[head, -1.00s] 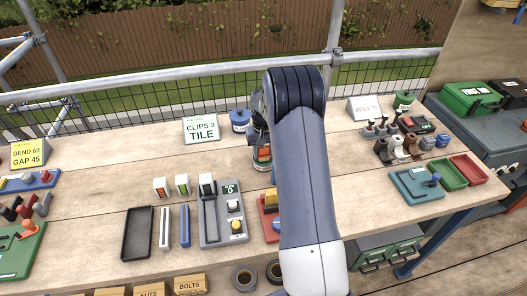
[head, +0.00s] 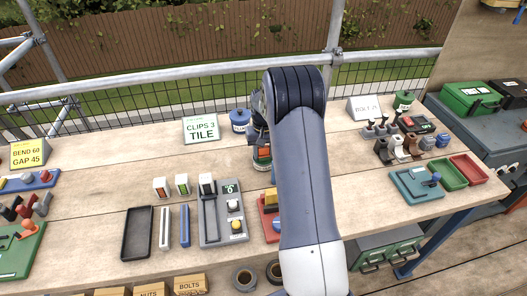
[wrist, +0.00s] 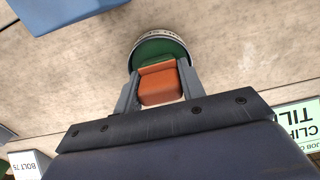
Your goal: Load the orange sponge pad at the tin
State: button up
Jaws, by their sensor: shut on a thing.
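My gripper (wrist: 159,88) is shut on the orange sponge pad (wrist: 160,85), with one finger on each side of it in the wrist view. The tin (wrist: 160,50) is round with a pale lettered rim and green inside. In the wrist view the pad overlaps the tin's near part; I cannot tell whether it touches the green. In the head view the pad (head: 263,152) shows just above the tin (head: 262,164), left of my arm, which hides part of that spot.
A blue lidded pot (head: 240,121) stands close behind and left of the tin. A grey tray (head: 222,215) with a button and a red tray (head: 269,222) lie in front. A CLIPS 3 TILE sign (head: 201,129) stands to the left. Bare board lies left of the tin.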

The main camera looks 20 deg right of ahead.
jog(key=shift+r+p, duration=2.15)
jog(key=shift+r, duration=1.3)
jog(key=shift+r, duration=0.1)
